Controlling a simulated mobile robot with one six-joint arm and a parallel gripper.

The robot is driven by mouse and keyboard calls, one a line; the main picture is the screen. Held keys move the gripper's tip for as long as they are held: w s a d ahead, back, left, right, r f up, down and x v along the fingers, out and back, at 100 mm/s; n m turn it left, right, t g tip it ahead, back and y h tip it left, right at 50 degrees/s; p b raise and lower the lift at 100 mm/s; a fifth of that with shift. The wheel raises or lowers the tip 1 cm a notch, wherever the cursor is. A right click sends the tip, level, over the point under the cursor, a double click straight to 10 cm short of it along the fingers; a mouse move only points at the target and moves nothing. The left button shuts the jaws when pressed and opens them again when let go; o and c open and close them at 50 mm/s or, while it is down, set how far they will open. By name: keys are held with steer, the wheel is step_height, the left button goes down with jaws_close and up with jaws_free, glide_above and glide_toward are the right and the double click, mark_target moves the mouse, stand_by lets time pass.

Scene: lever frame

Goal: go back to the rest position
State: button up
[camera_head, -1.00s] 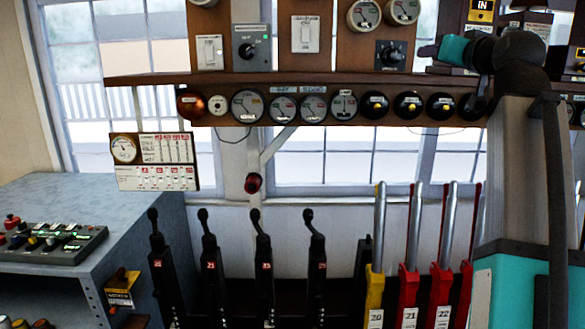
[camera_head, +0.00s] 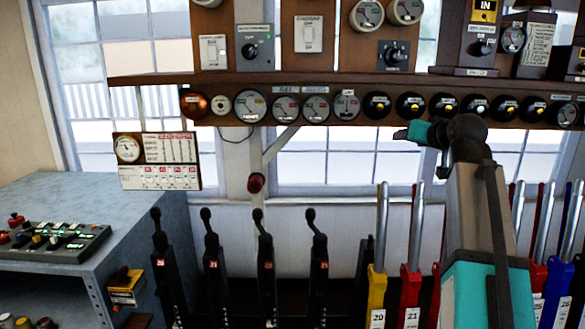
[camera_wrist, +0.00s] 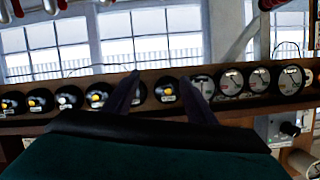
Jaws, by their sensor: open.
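My gripper (camera_head: 404,134) is small and side-on in the head view, just below the shelf's row of round dials and knobs, in front of the window. The wrist view is upside down. There its two dark fingers (camera_wrist: 160,84) are spread apart with nothing between them, and the row of dials lies behind them. My arm rises from the lower right of the head view, in front of the coloured levers, and bends left at the top. No rest position is marked in the frames.
A wooden shelf (camera_head: 330,83) carries switches and gauges. Black levers (camera_head: 264,262) stand at lower centre. A yellow lever (camera_head: 376,285) and a red lever (camera_head: 411,287) stand left of my arm, with red and blue ones right. A grey cabinet (camera_head: 120,215) with a button panel (camera_head: 60,243) is at left.

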steer(key=s+a+f+g, duration=0.3)
steer(key=a+f, duration=0.1)
steer(key=f, duration=1.3)
steer(key=s+a+f+n+g, duration=0.1)
steer(key=s+a+f+g, duration=0.2)
steer(key=f, duration=1.5)
steer(key=s+a+f+g, duration=0.25)
steer(key=a+f, duration=0.25)
steer(key=f, duration=1.2)
steer(key=s+a+f+g, duration=0.2)
steer(key=s+f+g, duration=0.4)
steer(key=s+f, duration=1.2)
steer(key=s+a+f+n+g, duration=0.1)
steer(key=s+f+g, duration=0.4)
steer(key=s+f, duration=1.4)
steer(key=s, duration=0.4)
steer(key=shift+s+a+f+n+g+h+b, duration=0.25)
steer(key=shift+s+a+n+g+h+b, duration=0.05)
steer(key=shift+s+a+g+b, duration=0.1)
